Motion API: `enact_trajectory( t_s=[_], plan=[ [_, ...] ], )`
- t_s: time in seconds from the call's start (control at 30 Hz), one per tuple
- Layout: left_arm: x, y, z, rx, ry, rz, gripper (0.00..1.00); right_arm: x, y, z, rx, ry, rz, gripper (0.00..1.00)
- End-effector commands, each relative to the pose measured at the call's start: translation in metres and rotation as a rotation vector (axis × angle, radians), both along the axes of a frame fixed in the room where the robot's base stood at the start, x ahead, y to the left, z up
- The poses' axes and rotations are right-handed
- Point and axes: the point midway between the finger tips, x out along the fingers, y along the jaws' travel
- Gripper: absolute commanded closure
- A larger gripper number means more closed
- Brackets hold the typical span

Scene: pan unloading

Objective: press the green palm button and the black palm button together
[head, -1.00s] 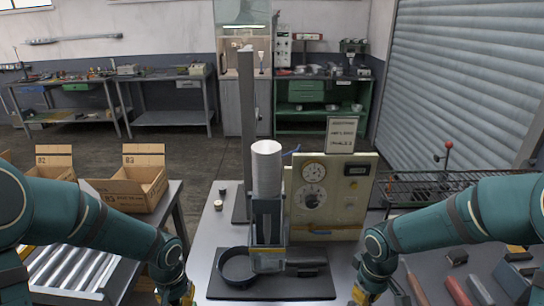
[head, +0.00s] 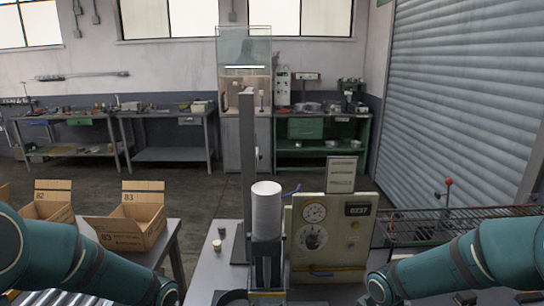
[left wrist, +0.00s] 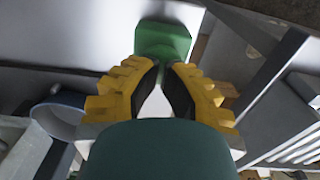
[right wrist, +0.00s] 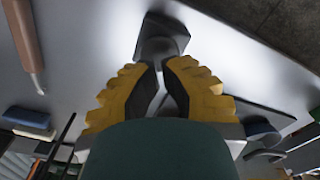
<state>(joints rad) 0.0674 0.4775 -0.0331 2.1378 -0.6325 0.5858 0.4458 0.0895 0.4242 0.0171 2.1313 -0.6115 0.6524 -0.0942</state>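The green palm button (left wrist: 163,40) is at the top middle of the left wrist view, on a pale surface. My left gripper (left wrist: 162,66) has its yellow fingertips drawn together just in front of it; I cannot tell whether they touch it. The black palm button (right wrist: 162,38) is at the top middle of the right wrist view. My right gripper (right wrist: 160,66) is likewise closed, its tips at the near edge of that button; contact is unclear. Both fingertips look empty. In the head view both grippers and both buttons are below the picture edge.
A press with a grey column (head: 247,180) and pale cylinder (head: 267,208) stands at the middle of the bench. A cream gauge panel (head: 333,240) with a display is right of it. Cardboard boxes (head: 135,215) stand at left. The right wrist view shows a brown-handled tool (right wrist: 24,40).

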Motion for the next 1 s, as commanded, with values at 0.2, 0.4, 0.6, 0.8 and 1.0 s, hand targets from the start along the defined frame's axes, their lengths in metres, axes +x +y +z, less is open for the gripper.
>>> enact_trajectory(
  t_s=[0.2, 0.4, 0.6, 0.8, 1.0],
  plan=[
    [0.000, 0.000, 0.000, 0.000, 0.000, 0.000, 1.00, 0.000, 0.000, 0.000, 0.000, 0.000, 0.000, 1.00],
    [0.000, 0.000, 0.000, 0.000, 0.000, 0.000, 1.00, 0.000, 0.000, -0.001, 0.000, 0.000, 0.000, 1.00],
    [0.000, 0.000, 0.000, 0.000, 0.000, 0.000, 1.00, 0.000, 0.000, -0.005, -0.001, 0.002, 0.000, 1.00],
    [0.000, 0.000, 0.000, 0.000, 0.000, 0.000, 1.00, 0.000, 0.000, -0.009, 0.000, 0.001, 0.001, 1.00],
    [0.000, 0.000, 0.000, 0.000, 0.000, 0.000, 1.00, 0.000, 0.000, -0.012, 0.000, 0.000, 0.001, 1.00]
  ],
)
